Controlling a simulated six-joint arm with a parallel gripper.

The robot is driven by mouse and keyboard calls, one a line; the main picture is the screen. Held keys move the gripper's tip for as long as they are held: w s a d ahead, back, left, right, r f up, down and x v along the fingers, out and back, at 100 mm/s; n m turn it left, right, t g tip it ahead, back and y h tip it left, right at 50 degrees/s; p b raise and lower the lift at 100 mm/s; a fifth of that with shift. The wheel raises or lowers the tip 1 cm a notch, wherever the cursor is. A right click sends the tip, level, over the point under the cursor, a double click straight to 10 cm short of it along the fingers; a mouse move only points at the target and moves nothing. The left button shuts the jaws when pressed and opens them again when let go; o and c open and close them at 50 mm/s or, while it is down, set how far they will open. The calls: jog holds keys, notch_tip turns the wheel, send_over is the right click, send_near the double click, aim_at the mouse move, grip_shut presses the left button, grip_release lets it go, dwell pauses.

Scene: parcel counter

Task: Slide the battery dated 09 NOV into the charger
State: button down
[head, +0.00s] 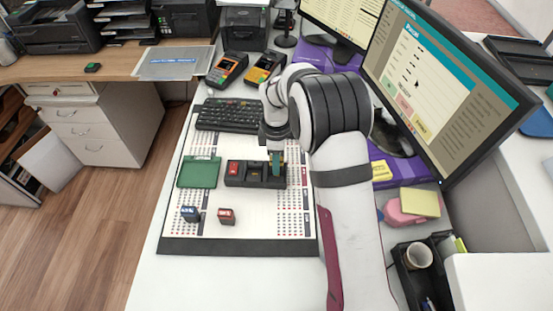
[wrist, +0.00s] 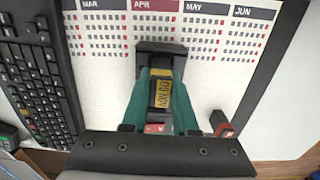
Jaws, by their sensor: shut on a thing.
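My gripper (wrist: 163,88) is shut on a dark battery with a yellow label (wrist: 162,95) reading 09 NOV, seen between its teal fingers in the wrist view. The black charger (head: 256,180) lies on the calendar mat. A red-topped battery (head: 234,168) sits in its left bay, and the middle bay looks empty. In the head view, my gripper (head: 277,162) points down at the charger's right end. The charger's end (wrist: 160,50) shows beyond the fingers in the wrist view. The held battery is over or in the right bay; its lower end is hidden and I cannot tell its depth.
A blue battery (head: 190,213) and a red battery (head: 227,215) stand on the mat in front. A green tray (head: 199,172) lies left of the charger. A keyboard (head: 240,115) is behind, and a monitor (head: 445,90) rises on the right.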

jog(key=shift+f, duration=0.75)
jog(key=c, duration=0.6)
grip_release()
notch_tip(320, 180, up, 16)
jog(key=s+d+r+m, duration=0.3)
jog(key=s+m, duration=0.2)
jog(key=s, duration=0.1)
jog(key=s+d+r+m, duration=0.2)
jog(key=s+d+m, duration=0.1)
jog(key=s+m, duration=0.3)
jog(key=s+d+f+m+y, duration=0.1)
jog(key=s+m, duration=0.5)
jog(key=s, duration=0.3)
jog(key=s+d+f+m, duration=0.2)
jog(key=s+m, duration=0.4)
jog(key=s, duration=0.4)
jog(key=shift+s+d+f+m+y, duration=0.15)
jog(key=shift+s+f+m+y, duration=0.15)
jog(key=shift+y, duration=0.1)
